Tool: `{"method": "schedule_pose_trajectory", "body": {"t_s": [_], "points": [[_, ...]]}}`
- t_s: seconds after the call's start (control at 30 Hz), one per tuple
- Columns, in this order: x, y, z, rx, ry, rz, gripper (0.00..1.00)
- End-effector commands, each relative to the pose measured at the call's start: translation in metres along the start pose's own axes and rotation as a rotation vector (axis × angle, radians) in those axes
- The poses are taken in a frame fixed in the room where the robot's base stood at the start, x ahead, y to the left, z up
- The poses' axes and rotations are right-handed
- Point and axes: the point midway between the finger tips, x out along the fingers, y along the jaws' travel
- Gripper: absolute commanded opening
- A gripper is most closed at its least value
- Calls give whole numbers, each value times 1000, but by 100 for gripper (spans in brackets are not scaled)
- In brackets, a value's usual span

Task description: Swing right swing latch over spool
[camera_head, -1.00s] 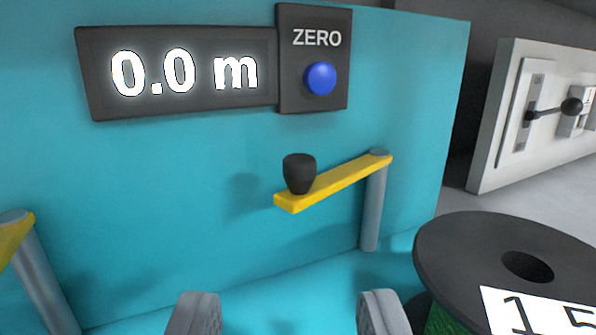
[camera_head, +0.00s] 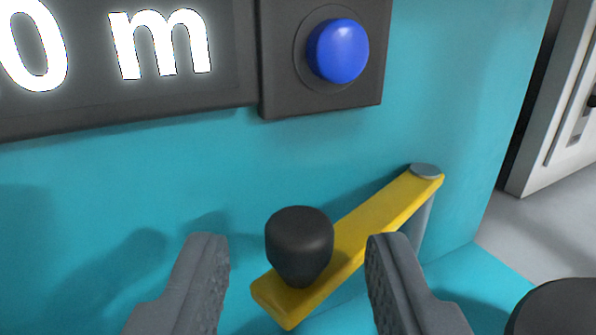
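The right swing latch is a yellow bar (camera_head: 365,228) on a grey post (camera_head: 423,225), with a black knob (camera_head: 300,243) near its free end. The bar points toward the lower left, away from the spool. My gripper (camera_head: 297,260) is open, with one finger on each side of the knob in the picture. Neither finger visibly touches the knob, and there is a gap on both sides. The black spool flange (camera_head: 560,312) shows only in part at the lower right corner.
A teal panel (camera_head: 90,215) stands behind the latch. A dark display box (camera_head: 225,90) with a blue button (camera_head: 338,50) sits above it. A white panel with a handle (camera_head: 560,130) is at the far right. Grey floor shows at right.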

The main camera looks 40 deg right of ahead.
Motion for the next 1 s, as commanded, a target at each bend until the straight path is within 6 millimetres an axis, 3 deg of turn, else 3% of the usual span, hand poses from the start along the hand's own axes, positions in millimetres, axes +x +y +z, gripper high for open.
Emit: {"method": "schedule_pose_trajectory", "body": {"t_s": [0.3,0.67,0.7,0.83,1.0], "points": [[27,0,0,-2,0,0,39],[31,1,0,-1,0,1,39],[31,1,0,-1,0,1,36],[31,1,0,-1,0,1,0],[29,-3,0,-1,0,-4,0]]}}
